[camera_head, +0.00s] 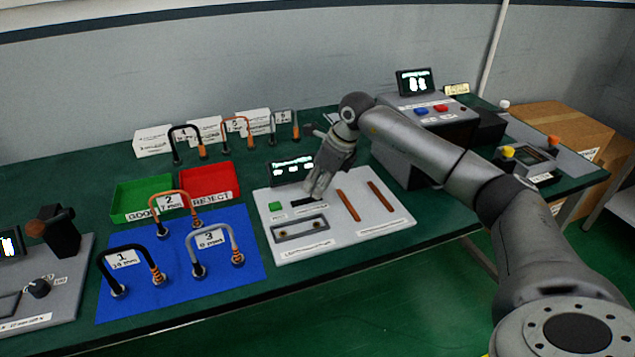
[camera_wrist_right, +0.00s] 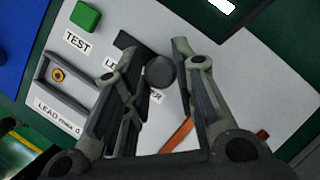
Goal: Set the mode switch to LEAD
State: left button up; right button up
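The white panel (camera_head: 385,215) on the green bench carries the mode switch, a dark round knob (camera_wrist_right: 160,72) on a black strip (camera_wrist_right: 128,42), seen in the right wrist view. Labels beside it are partly covered by my fingers; one ends in "ER". In the head view the black strip (camera_head: 303,202) shows beside my fingertips, and the knob is hidden. My right gripper (camera_head: 317,192) points down over the strip. In the right wrist view its fingers (camera_wrist_right: 157,52) are apart, with the knob seen between them; contact cannot be told. My left gripper is not in view.
The panel also has a green TEST button (camera_wrist_right: 85,17), a grey LEAD check fixture (camera_head: 300,229) and two brown bars (camera_head: 348,205). A small display (camera_head: 292,169) stands behind. A blue mat (camera_head: 222,275) with numbered leads lies left; a grey device (camera_head: 425,125) stands right.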

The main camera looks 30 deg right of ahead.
grip_shut()
jog(key=shift+w+a+p, duration=0.1)
jog(key=shift+w+a, duration=0.1)
jog(key=shift+a, duration=0.65)
jog(key=shift+w+a+p, duration=0.1)
jog(key=shift+w+a, duration=0.1)
jog(key=shift+a, duration=0.6)
jog(key=shift+w+a+p, duration=0.1)
jog(key=shift+w+a, duration=0.1)
jog(key=shift+a, duration=0.65)
jog(key=shift+o, duration=0.8)
grip_release()
jog(key=o, duration=0.5)
jog(key=shift+a, duration=0.1)
jog(key=shift+r, duration=0.1)
jog(key=v, duration=1.1)
jog(key=shift+s+r, duration=0.15)
jog(key=shift+r, duration=0.2)
jog(key=shift+f, duration=0.1)
